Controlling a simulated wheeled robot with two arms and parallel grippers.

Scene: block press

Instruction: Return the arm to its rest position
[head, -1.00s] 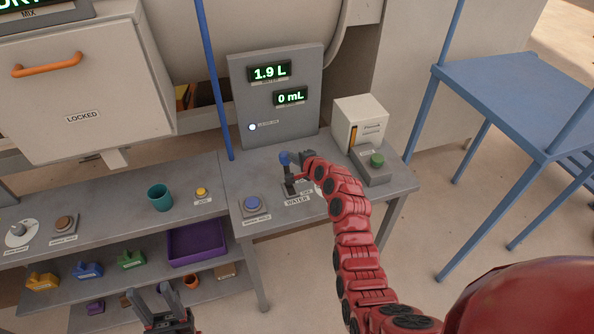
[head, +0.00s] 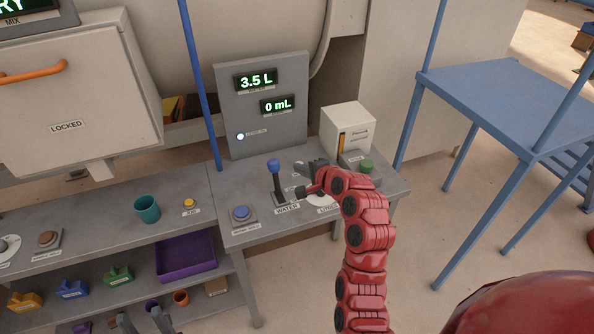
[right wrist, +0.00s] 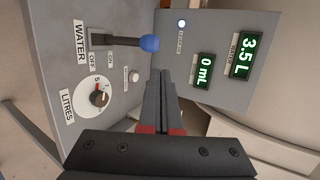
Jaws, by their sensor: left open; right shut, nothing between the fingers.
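My right gripper (head: 312,178) is shut and empty, just right of the blue-knobbed water lever (head: 274,167) on the grey panel bench; the two look apart. In the right wrist view the shut fingers (right wrist: 158,85) point towards the panel, with the blue knob (right wrist: 149,43) beyond them. My red right arm reaches in from the lower right. My left gripper (head: 142,320) is open and empty at the bottom edge, partly cut off, by the lower shelves. The upper display (head: 256,80) reads 3.5 L and the lower display (head: 278,104) reads 0 mL.
A litres dial (right wrist: 99,97) sits near the lever. A white box (head: 347,128) and a green button (head: 366,166) stand right of my gripper. A teal cup (head: 147,209) stands left. A blue post (head: 200,90) rises behind the bench. A blue table (head: 510,95) stands at right.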

